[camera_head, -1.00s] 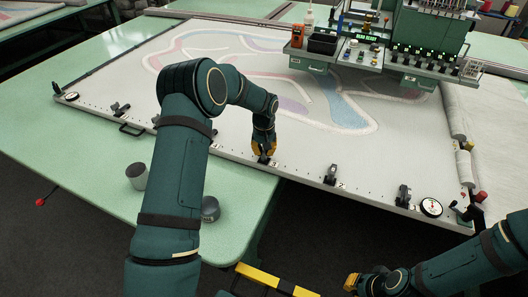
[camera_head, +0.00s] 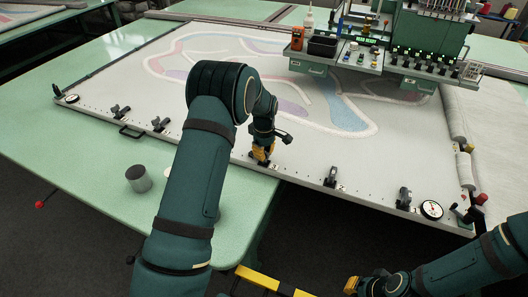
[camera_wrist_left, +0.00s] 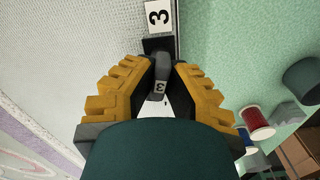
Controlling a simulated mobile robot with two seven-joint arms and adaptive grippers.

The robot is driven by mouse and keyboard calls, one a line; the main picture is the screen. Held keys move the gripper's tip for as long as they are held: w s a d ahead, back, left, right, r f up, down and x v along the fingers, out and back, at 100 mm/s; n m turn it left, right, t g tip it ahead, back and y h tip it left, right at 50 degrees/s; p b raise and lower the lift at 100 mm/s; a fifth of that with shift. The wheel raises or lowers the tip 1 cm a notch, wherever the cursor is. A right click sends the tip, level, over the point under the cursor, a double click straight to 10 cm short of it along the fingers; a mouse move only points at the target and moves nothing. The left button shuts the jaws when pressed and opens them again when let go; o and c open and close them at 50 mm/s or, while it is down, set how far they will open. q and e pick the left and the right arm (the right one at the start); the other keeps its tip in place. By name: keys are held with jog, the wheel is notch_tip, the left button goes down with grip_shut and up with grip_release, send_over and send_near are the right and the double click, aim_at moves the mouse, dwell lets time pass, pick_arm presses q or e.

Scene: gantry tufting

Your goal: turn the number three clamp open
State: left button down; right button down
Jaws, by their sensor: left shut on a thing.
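The number three clamp is a small dark clamp on the front rail of the tufting frame. In the left wrist view the clamp's dark lever (camera_wrist_left: 161,75), tagged "3", sits between my yellow finger pads, with a white "3" plate (camera_wrist_left: 158,15) beyond it. My left gripper (camera_head: 262,154) is shut on that lever in the head view and hides most of the clamp. Neighbouring clamps (camera_head: 331,176) and (camera_head: 160,124) stand along the same rail. My right gripper (camera_head: 352,285) is low at the right, and its fingertips are too small to read.
The frame's pale cloth (camera_head: 120,85) lies behind the rail. A round gauge (camera_head: 431,209) sits at the rail's right end. A grey cylinder (camera_head: 138,178) stands on the green table (camera_head: 95,190). The tufting head's tray (camera_head: 340,60) overhangs the cloth at the back.

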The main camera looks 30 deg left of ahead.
pick_arm(q)
jog(key=shift+s+f+n+p, duration=0.1)
jog(key=shift+n+p, duration=0.2)
jog(key=shift+n, duration=1.3)
jog(key=c, duration=1)
grip_release()
notch_tip(320, 180, up, 12)
